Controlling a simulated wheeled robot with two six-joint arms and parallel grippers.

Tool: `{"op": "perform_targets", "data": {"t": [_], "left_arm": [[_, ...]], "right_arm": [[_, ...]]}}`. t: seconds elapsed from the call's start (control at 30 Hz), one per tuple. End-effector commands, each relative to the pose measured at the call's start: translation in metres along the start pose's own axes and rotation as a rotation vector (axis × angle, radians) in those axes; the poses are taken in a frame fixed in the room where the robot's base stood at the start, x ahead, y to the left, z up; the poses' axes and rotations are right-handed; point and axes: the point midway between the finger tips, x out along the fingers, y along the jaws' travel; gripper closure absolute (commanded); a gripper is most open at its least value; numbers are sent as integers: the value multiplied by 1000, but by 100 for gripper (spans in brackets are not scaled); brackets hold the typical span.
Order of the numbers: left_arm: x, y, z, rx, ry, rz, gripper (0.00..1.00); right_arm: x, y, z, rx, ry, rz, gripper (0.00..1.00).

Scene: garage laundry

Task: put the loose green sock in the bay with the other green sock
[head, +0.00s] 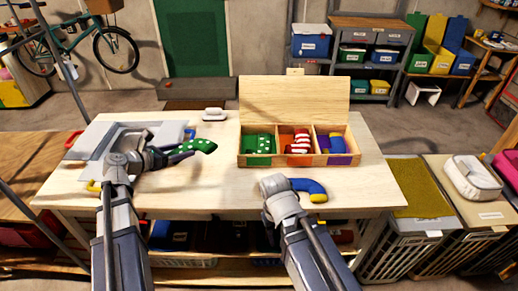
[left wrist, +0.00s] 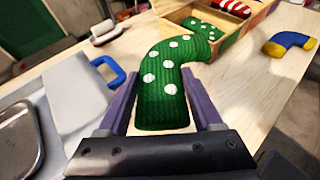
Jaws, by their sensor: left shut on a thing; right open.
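The loose green sock with white dots (head: 200,146) is held in my left gripper (head: 180,150), above the left-middle of the table. In the left wrist view, the purple fingers are shut on the sock (left wrist: 163,85), whose bent end points away toward the wooden box. The other green dotted sock (head: 257,143) lies in the left bay of the box (head: 270,160); it also shows in the left wrist view (left wrist: 200,27). My right gripper (head: 275,184) is low over the front of the table; its fingers are mostly hidden behind the wrist.
A loose blue sock with a yellow toe (head: 312,188) lies beside my right wrist. A white brush-like thing (head: 213,114) and a grey board (head: 95,138) are at left.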

Motion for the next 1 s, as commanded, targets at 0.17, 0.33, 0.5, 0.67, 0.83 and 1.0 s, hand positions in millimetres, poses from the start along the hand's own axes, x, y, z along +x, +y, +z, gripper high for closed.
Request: {"op": "perform_targets", "data": {"t": [0.17,0.33,0.5,0.67,0.83,1.0], "left_arm": [[0,0,0,0,0,0,87],[-4,0,9,0,0,0,87],[-12,0,30,0,0,0,87],[-18,0,42,0,0,0,87],[-16,0,40,0,0,0,87],[-16,0,40,0,0,0,87]], "right_arm": [[0,0,0,0,0,0,50],[-9,1,0,0,0,0,50],[-32,3,2,0,0,0,50],[-46,4,3,0,0,0,50],[-43,4,2,0,0,0,50],[-43,4,2,0,0,0,50]]}}
